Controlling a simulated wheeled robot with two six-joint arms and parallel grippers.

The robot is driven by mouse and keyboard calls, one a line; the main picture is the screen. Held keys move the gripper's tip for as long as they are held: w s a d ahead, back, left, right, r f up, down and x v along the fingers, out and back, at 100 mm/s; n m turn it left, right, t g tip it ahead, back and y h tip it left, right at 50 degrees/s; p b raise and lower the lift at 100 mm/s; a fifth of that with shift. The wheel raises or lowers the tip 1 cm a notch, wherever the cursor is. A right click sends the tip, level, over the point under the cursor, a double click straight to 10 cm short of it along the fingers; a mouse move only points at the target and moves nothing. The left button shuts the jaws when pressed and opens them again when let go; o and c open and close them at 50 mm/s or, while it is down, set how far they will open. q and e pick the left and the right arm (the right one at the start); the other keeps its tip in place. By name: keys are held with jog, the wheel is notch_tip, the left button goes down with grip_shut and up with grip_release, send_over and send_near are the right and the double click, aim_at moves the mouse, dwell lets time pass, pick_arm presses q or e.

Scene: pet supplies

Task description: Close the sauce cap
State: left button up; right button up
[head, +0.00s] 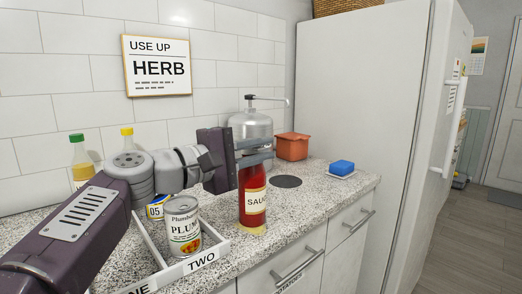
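A red sauce bottle (252,178) with a cream label reading "SAUC" stands upright on the granite counter, near its front edge. My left gripper (256,152) reaches in from the left at the top of the bottle. Its two grey fingers lie across the bottle's upper end, with a narrow gap between them. The cap and neck are hidden behind the fingers, so I cannot tell whether the cap is open or whether the fingers touch it. My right gripper is not in view.
A white tray (213,245) marked "TWO" holds a plum can (182,228) left of the bottle. Behind stand a metal pump dispenser (250,124) and an orange container (291,147). A blue sponge (342,167) lies at the right, near the white fridge (360,80).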

pick_arm(q)
jog(key=shift+o, duration=0.5)
jog(key=shift+s+a, duration=0.1)
jog(key=shift+a, duration=0.15)
jog(key=v, duration=0.8)
jog(key=shift+s+a, duration=0.2)
jog(key=shift+a, duration=0.05)
